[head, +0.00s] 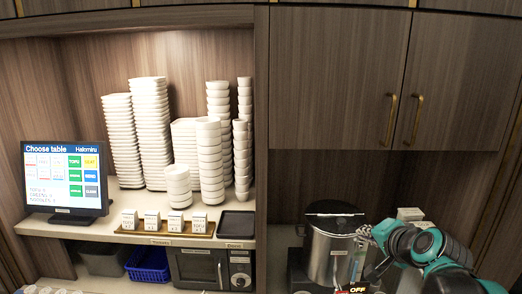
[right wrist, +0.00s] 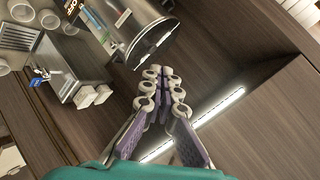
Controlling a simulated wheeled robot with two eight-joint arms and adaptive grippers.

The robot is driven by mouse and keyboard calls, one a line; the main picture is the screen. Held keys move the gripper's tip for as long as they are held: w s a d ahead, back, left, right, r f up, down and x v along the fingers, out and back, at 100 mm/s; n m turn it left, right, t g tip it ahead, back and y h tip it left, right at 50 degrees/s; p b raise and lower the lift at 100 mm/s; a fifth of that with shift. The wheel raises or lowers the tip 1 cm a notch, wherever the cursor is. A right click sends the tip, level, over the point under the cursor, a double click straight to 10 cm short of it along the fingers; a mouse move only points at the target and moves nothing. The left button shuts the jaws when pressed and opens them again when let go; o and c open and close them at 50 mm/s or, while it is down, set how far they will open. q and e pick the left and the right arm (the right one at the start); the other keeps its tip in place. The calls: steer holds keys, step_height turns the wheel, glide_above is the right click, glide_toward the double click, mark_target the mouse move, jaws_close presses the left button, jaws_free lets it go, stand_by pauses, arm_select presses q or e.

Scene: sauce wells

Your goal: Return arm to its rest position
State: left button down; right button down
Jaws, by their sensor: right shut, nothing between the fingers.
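My right arm, teal and dark grey, comes in from the right in the head view. Its right gripper (head: 364,236) is at the right side of a steel pot (head: 331,252), near its rim; I cannot tell if they touch. In the right wrist view the right gripper (right wrist: 164,84) has its fingertips together, with nothing between them. The steel pot (right wrist: 148,28) shows beyond the fingertips there. My left gripper is not in view.
Stacks of white bowls (head: 209,150) and trays (head: 150,130) stand on the shelf at left, beside a screen (head: 64,176). White boxes (head: 175,221) sit on a brown tray. A blue basket (head: 148,264) is below. Cupboard doors (head: 337,75) with brass handles hang above the pot.

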steer(key=s+a+f+n+g+b, duration=0.1)
steer(key=s+f+b, duration=0.4)
steer(key=f, duration=0.9)
steer(key=s+a+f+n+g+b, duration=0.2)
steer(key=s+a+f+n+b, duration=0.2)
steer(key=f, duration=1)
steer(key=s+a+f+n+g+b, duration=0.1)
steer(key=s+a+f+n+b, duration=0.2)
steer(key=f, duration=1.1)
steer(key=s+n+b, duration=0.3)
steer(key=s+b, duration=0.2)
steer(key=s, duration=0.1)
steer(key=shift+s+a+g+h, duration=0.2)
steer(key=shift+g+h, duration=0.1)
steer(key=shift+h, duration=0.1)
steer(key=shift+f, duration=0.1)
